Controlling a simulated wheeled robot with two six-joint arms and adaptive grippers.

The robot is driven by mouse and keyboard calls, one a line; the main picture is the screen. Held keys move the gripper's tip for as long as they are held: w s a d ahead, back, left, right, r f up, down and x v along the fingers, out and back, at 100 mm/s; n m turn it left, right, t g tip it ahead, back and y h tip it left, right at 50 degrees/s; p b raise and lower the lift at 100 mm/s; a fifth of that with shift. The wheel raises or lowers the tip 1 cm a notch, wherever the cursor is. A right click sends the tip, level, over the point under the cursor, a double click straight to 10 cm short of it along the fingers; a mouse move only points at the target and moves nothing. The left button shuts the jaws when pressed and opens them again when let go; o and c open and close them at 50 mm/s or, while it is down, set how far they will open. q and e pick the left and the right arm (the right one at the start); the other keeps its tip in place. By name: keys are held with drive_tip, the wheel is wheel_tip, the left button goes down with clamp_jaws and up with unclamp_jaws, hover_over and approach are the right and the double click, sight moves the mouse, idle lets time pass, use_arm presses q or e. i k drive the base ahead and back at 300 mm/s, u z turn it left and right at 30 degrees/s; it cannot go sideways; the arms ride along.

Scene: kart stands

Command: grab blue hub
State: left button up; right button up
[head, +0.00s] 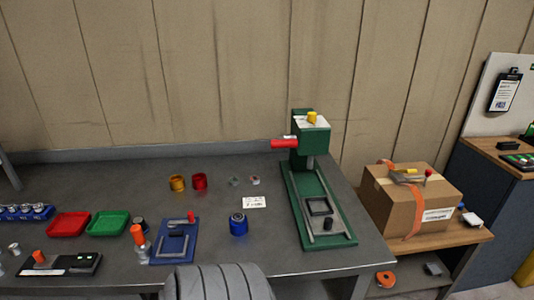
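A blue hub (238,224), a short upright cylinder with a grey top, stands on the grey workbench (270,185), left of the green press. A yellow ring (177,183) and a red ring (200,181) stand behind it to the left. Neither of my grippers is in the head view. Nothing is seen touching the blue hub.
A green press (311,150) with a red handle stands right of the hub. A blue fixture (175,241), red tray (69,224) and green tray (109,223) lie left. A cardboard box (405,203) stands right.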

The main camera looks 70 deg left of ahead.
sight(236, 230)
drive_tip(key=i, duration=1.65)
drive_tip(key=u, duration=3.2)
